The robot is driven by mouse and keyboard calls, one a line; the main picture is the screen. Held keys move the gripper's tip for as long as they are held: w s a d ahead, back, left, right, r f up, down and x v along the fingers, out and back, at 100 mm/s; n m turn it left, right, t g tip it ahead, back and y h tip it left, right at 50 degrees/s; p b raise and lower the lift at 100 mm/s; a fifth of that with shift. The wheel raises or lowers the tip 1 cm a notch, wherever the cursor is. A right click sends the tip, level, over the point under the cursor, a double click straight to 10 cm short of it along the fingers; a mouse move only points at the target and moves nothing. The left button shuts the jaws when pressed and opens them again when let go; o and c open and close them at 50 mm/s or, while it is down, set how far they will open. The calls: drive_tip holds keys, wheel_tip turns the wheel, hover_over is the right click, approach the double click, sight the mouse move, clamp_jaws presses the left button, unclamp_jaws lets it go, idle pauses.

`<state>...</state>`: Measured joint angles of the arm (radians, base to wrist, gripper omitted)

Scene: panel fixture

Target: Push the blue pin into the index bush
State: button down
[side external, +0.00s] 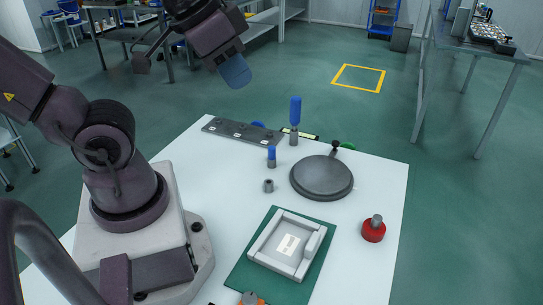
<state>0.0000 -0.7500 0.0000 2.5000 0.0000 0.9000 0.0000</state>
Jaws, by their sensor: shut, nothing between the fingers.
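A short blue pin (271,151) stands upright on the white table, with a grey part below its blue top. I cannot tell whether that grey part is its own shank or a bush around it. A small grey hollow cylinder (268,186), which may be the index bush, stands apart, just nearer the camera. A taller blue-handled piece (295,110) with a grey base stands behind and to the right. My gripper (237,73), with a blue end, is high above the table's back, up and left of the pin. It is shut and touches nothing.
A grey bar (242,131) lies along the back edge. A round dark grey disc (321,178) with a handle is right of the pin. A grey tray fixture (264,241) on a green plate is in front. A red-based knob (373,229) is at right.

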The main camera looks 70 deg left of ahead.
drive_tip(key=c, duration=0.9)
unclamp_jaws()
drive_tip(key=n+g, duration=0.6)
drive_tip(key=n, duration=0.3)
hover_over(272, 149)
wheel_tip(272, 149, down, 20)
wheel_tip(272, 149, down, 12)
drive_tip(key=shift+a+f, duration=0.1)
